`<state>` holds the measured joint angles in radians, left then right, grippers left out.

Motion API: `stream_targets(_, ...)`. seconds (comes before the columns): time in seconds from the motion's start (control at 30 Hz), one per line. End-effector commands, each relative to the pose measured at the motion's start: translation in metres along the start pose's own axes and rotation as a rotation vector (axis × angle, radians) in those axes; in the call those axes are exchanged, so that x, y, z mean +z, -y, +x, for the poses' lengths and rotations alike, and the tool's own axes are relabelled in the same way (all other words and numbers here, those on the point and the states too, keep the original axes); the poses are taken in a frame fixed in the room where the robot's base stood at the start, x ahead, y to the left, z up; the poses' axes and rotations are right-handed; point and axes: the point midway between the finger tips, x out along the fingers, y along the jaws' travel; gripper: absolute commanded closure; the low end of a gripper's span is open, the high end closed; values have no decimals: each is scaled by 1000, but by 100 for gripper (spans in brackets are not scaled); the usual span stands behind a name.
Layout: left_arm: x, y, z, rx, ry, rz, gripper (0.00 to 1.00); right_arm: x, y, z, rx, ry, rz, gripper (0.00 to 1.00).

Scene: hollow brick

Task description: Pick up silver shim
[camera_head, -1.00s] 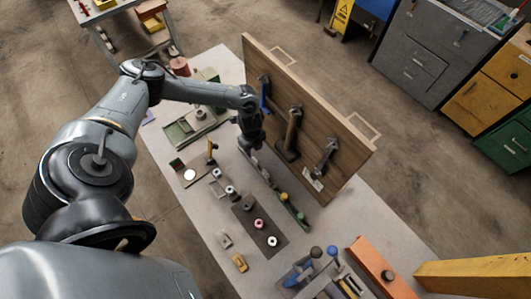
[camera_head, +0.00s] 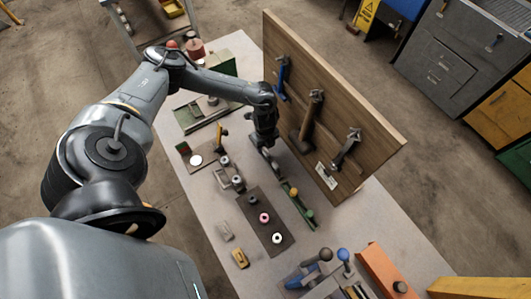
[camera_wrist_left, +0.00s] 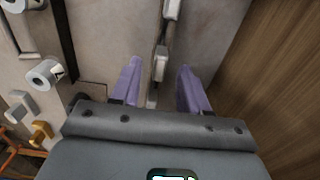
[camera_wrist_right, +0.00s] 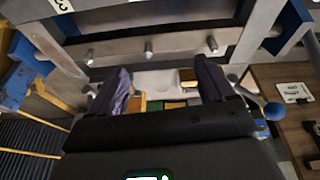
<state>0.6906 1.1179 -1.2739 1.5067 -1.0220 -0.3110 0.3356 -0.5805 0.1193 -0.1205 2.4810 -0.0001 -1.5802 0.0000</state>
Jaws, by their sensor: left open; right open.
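A small silver-grey block (camera_head: 225,231), which looks like the silver shim, lies on the table beside a brass-coloured block (camera_head: 240,258). I cannot be sure it is the shim. In the left wrist view, a similar grey block (camera_wrist_left: 20,105) lies at the left edge near a brass one (camera_wrist_left: 40,132). My left gripper (camera_head: 266,150) is low over the table beside the upright tool board. Its purple fingers (camera_wrist_left: 158,72) are apart, with light grey metal parts (camera_wrist_left: 160,64) showing between and beyond them. My right gripper (camera_wrist_right: 160,75) is open and empty, seen only in its wrist view.
The wooden board (camera_head: 335,100) with hanging tools stands close to the left gripper. A dark strip (camera_head: 258,208) with several rings and a green rail (camera_head: 297,203) lie on the table. A blue-handled fixture (camera_head: 310,272) and an orange block (camera_head: 385,270) are at the front.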

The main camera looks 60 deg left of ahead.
Motion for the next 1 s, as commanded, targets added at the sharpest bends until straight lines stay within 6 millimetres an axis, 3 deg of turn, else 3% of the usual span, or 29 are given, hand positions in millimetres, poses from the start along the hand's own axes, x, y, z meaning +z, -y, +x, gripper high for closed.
stream_targets(0.03,-2,1,11,-1,0,1,55,4,0,11,0,0,0,18)
stream_targets(0.3,-4,0,37,-1,0,-1,55,12,1,38,0,1,0,18)
stream_targets(0.63,-4,0,38,-1,0,-1,55,12,1,39,1,1,0,18)
stream_targets(0.93,-4,0,38,0,0,-1,100,12,1,38,1,0,-1,18)
stream_targets(1.0,-4,0,38,0,0,-1,100,12,1,38,1,0,-1,18)
